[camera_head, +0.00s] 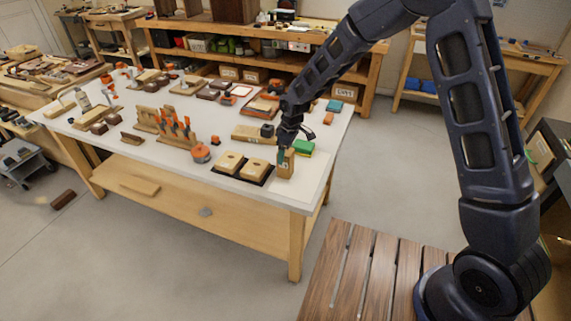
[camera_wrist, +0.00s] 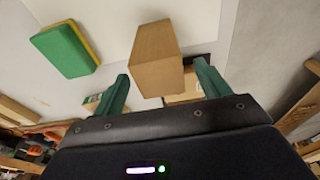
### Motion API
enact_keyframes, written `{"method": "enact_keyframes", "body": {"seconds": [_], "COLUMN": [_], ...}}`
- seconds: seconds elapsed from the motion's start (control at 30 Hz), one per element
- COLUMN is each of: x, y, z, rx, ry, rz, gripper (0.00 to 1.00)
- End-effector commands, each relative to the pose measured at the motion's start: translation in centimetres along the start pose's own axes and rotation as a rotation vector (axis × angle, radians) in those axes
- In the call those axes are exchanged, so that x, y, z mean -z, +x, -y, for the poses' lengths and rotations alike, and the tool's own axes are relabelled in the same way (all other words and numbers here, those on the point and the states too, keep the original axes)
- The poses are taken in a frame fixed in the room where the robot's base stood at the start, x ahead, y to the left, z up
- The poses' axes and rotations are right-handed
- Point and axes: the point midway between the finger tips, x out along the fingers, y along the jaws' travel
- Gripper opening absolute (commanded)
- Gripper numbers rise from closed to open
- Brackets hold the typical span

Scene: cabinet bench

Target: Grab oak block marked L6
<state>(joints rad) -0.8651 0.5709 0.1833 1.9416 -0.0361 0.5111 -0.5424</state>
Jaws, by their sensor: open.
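A tan wooden block (camera_head: 285,169) stands upright near the front right corner of the white bench top. It also shows in the wrist view (camera_wrist: 157,58), top centre. No L6 marking is legible on it. My gripper (camera_head: 283,153) is at this block in the head view. In the wrist view my gripper (camera_wrist: 162,74) has its two green fingers spread, one to each side of the block, with visible gaps. I cannot tell whether the fingers reach far enough down to flank it fully.
A green and yellow sponge-like block (camera_head: 303,147) lies close behind; it shows in the wrist view (camera_wrist: 65,50) too. Two tan blocks sit on a black tray (camera_head: 241,179) to the left. An orange tape roll (camera_head: 200,153) and clamp rack (camera_head: 176,130) stand further left.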

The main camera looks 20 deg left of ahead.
Motion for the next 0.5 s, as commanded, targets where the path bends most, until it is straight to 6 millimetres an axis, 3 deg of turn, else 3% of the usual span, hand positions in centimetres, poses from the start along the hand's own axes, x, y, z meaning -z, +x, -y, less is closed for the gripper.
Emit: {"method": "enact_keyframes", "body": {"seconds": [0.2,0.43,0.5], "x": [-0.1,-0.1,-0.1], "y": [2.7,2.9,2.9], "z": [0.0,-0.1,-0.1], "rx": [0.000,-0.001,-0.001], "ry": [0.001,0.002,0.002], "rz": [0.000,-0.001,-0.001], "gripper": [0.75,0.75,0.64]}}
